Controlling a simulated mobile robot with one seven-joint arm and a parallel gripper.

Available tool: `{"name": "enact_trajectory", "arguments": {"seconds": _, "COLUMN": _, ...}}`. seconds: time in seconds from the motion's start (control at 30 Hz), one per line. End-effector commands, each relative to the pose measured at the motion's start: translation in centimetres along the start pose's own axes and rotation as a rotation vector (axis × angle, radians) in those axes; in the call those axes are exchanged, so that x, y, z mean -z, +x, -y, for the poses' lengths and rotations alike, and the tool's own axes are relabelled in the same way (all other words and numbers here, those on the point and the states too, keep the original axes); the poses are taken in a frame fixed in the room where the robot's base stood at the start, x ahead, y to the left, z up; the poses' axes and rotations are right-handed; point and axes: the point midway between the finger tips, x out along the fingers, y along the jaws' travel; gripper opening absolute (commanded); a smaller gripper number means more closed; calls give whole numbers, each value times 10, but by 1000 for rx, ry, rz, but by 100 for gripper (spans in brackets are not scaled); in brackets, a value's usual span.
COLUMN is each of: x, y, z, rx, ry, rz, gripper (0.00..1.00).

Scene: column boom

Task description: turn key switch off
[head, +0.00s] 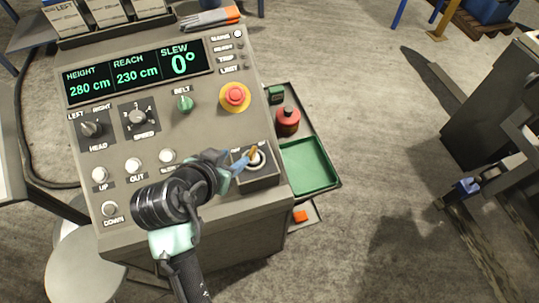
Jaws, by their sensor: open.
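The key switch (258,161) sits on a raised dark block at the lower right of the sloped grey control panel (190,135). It has a pale round collar, and a small orange-yellow piece, seemingly the key (252,152), stands up at it. My gripper (244,164) reaches in from the left, its bluish fingertips right beside the key and overlapping the collar in this view. The jaws are open. Whether a finger touches the key is too small to tell. The fingers hide part of the switch and its labels, so I cannot read the key's position.
A red emergency button (235,96) on a yellow base stands above the switch. A green belt knob (184,103), white push buttons (133,165) and a lit display (138,74) share the panel. A green tray (307,165) and red object (288,120) are at the right.

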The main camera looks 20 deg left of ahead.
Motion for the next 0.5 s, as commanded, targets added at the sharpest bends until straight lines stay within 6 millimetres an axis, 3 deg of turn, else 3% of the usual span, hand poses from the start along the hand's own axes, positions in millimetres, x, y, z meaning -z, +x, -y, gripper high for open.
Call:
{"name": "enact_trajectory", "arguments": {"seconds": 0.1, "x": -15, "y": 4, "z": -2, "rx": -23, "ry": -8, "rz": 29, "gripper": 45}}
{"name": "enact_trajectory", "arguments": {"seconds": 0.27, "x": -15, "y": 18, "z": -3, "rx": -26, "ry": -7, "rz": 30, "gripper": 45}}
{"name": "enact_trajectory", "arguments": {"seconds": 0.5, "x": -15, "y": 58, "z": -4, "rx": -24, "ry": -6, "rz": 30, "gripper": 45}}
